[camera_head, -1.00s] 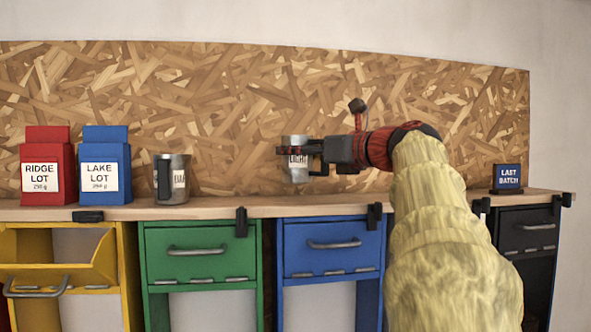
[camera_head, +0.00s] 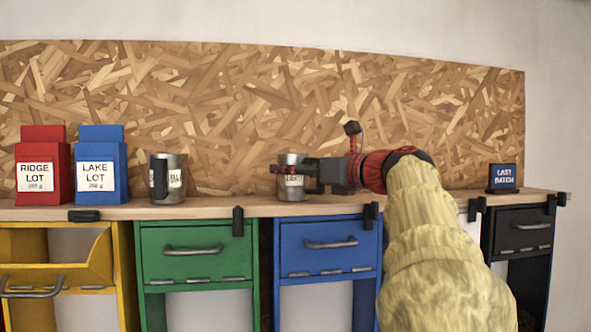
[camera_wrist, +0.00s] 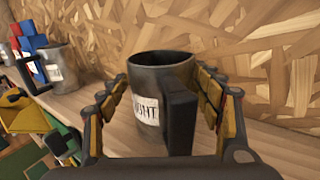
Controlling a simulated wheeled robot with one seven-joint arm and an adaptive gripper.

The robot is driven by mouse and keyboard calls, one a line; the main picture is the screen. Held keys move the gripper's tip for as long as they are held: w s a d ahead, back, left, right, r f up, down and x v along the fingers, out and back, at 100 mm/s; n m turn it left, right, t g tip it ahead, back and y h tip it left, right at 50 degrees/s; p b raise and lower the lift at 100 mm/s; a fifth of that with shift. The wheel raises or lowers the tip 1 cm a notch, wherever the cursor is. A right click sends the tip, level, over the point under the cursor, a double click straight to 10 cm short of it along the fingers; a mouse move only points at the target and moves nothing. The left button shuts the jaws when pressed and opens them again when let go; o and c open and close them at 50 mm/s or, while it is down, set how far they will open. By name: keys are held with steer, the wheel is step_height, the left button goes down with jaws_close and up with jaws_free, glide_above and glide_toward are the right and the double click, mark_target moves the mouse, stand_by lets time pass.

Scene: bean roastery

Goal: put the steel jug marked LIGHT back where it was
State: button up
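The steel jug marked LIGHT (camera_head: 292,192) is between the fingers of my gripper (camera_head: 294,169), its base at or just above the wooden shelf; I cannot tell if it touches. It is upright. In the wrist view the jug (camera_wrist: 160,75) has its dark handle towards me and part of its label showing. The fingers of my gripper (camera_wrist: 162,85) lie along both sides of it, tips against its wall. A second steel jug (camera_head: 168,180) with a partly hidden label stands on the shelf to the left.
The shelf (camera_head: 225,204) is clear between the two jugs. A red RIDGE LOT bag (camera_head: 43,160) and a blue LAKE LOT bag (camera_head: 100,160) stand at the left. A LAST BATCH sign (camera_head: 503,177) stands at the right. A chipboard panel (camera_head: 240,100) rises behind.

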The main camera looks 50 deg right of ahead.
steer(key=shift+o, duration=0.2)
steer(key=shift+r, duration=0.25)
steer(key=s+a+b, duration=0.1)
steer(key=s, duration=1.1)
steer(key=shift+a, duration=0.35)
steer(key=shift+w, duration=0.1)
